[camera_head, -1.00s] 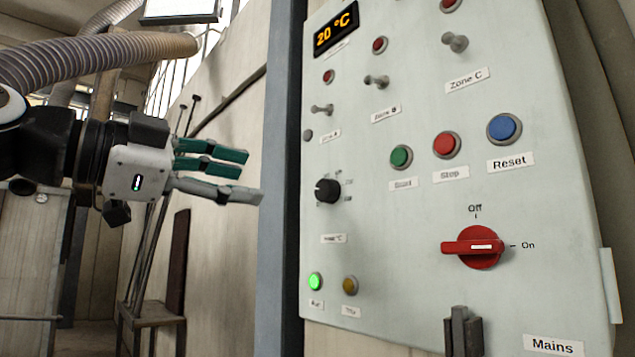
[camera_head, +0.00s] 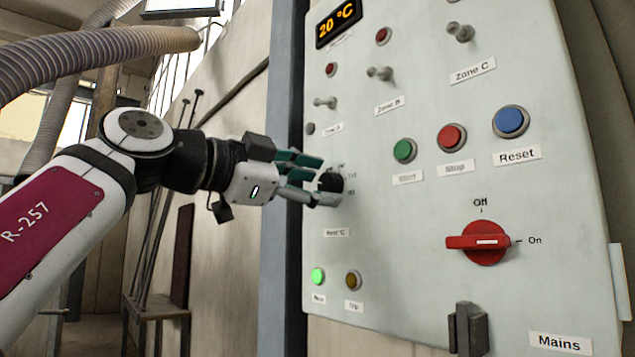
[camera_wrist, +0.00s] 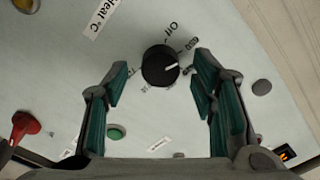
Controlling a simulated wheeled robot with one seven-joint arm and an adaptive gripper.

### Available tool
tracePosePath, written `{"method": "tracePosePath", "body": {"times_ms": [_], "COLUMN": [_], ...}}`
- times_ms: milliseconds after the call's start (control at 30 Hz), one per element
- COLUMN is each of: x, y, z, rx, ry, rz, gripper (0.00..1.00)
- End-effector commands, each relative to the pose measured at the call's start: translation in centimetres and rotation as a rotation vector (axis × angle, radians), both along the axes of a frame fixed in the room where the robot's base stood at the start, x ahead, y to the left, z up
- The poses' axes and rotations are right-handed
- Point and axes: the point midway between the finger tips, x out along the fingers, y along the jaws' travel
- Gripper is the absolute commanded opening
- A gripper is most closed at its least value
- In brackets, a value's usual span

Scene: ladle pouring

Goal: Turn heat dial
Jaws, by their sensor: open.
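The heat dial is a round black knob (camera_head: 331,182) with a white pointer line, on the pale control panel (camera_head: 400,250). In the wrist view the knob (camera_wrist: 160,66) sits between and just beyond my two fingers, with the printed marks "Off" and "650" beside it. My gripper (camera_wrist: 160,85) is open, with a finger on each side of the knob and gaps visible. In the head view my gripper (camera_head: 322,180) is at the panel and its fingertips partly cover the knob.
The display (camera_head: 338,22) reads 20 °C. Toggle switches and red lamps are above the dial. The green button (camera_head: 404,150), red button (camera_head: 452,137) and blue button (camera_head: 511,121) are to the right. The red mains switch (camera_head: 484,242) is lower right. A green lamp (camera_head: 318,276) glows below.

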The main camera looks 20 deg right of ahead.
Motion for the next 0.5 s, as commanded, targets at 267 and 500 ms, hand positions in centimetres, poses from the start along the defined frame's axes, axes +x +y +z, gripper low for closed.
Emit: {"method": "tracePosePath", "body": {"times_ms": [267, 500], "x": [0.25, 0.25], "y": [-0.75, -0.72], "z": [0.01, 0.00], "rx": [-0.001, -0.001], "ry": [0.000, 0.000], "rz": [0.001, 0.001], "gripper": [0.52, 0.29]}}
